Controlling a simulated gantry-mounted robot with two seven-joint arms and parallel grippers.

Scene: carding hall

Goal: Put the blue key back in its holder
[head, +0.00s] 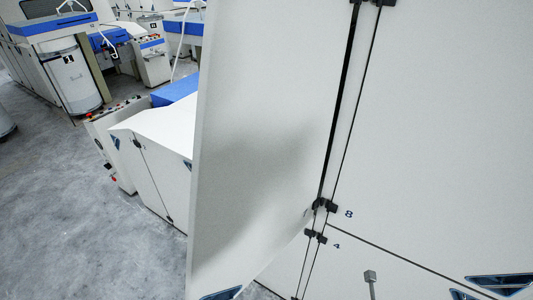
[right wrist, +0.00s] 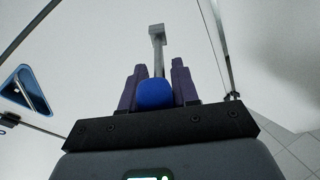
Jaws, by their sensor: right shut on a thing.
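The blue key has a rounded blue handle (right wrist: 154,95) and a thin grey shaft with a block-shaped end (right wrist: 157,32). In the right wrist view my right gripper (right wrist: 156,76) is shut on the key, with a purple finger on each side of the handle. The shaft points away from the gripper. In the head view, the grey end of the key (head: 370,277) shows at the bottom, in front of a white panel; its handle and my right gripper are below the frame. My left gripper is in neither view. I cannot make out the key's holder.
A large white door panel (head: 265,130) stands open at an angle, on black hinges (head: 325,206). White machine panels (head: 450,130) fill the right side. Recessed blue-edged handles (head: 500,285) sit at the lower right. Grey floor (head: 70,200) is clear at left.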

